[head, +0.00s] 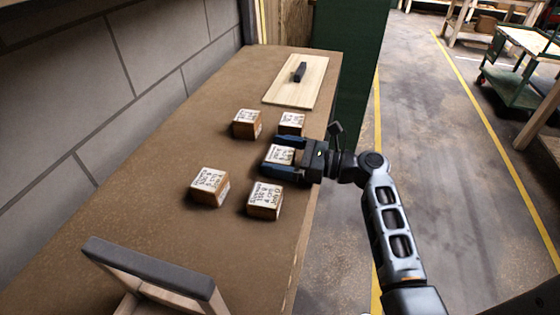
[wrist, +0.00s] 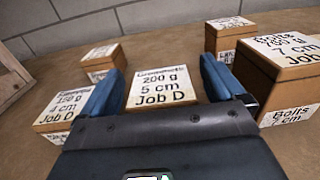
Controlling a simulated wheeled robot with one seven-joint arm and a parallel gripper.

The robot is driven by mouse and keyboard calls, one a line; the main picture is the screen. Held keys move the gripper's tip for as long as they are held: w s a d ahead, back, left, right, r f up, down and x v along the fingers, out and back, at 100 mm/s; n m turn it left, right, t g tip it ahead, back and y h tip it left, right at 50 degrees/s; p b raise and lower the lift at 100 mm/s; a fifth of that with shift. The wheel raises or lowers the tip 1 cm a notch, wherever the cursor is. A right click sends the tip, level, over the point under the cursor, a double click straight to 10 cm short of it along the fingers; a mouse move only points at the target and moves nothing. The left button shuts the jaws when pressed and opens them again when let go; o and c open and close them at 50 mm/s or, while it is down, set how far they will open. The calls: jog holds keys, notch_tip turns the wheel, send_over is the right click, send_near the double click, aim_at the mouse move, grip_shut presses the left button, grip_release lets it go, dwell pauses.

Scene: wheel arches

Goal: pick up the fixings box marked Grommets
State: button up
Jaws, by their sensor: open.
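A small brown box with a white label (head: 278,154) sits on the bench between the fingers of my gripper (head: 283,157). In the wrist view this box (wrist: 160,88) reads 200 g, 5 cm, Job D; its blurred top word looks like Grommets. My gripper (wrist: 158,85) is open, with one blue finger on each side of the box. I cannot tell whether either finger touches it. A similar box (head: 265,200) stands just beside the near finger; in the wrist view this box (wrist: 62,112) reads 150 g, 4 cm, Job D, its top word unclear.
Other labelled boxes stand close by: one at left (head: 210,187), one behind (head: 247,123), and one marked Bolts (wrist: 285,60). A wooden board with a dark handle (head: 290,82) lies at the bench's far end. A wooden frame (head: 150,275) stands in front. The brick wall (head: 130,70) borders the bench.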

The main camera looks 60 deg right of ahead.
jog(key=c, duration=1.2)
jog(key=shift+r, duration=0.1)
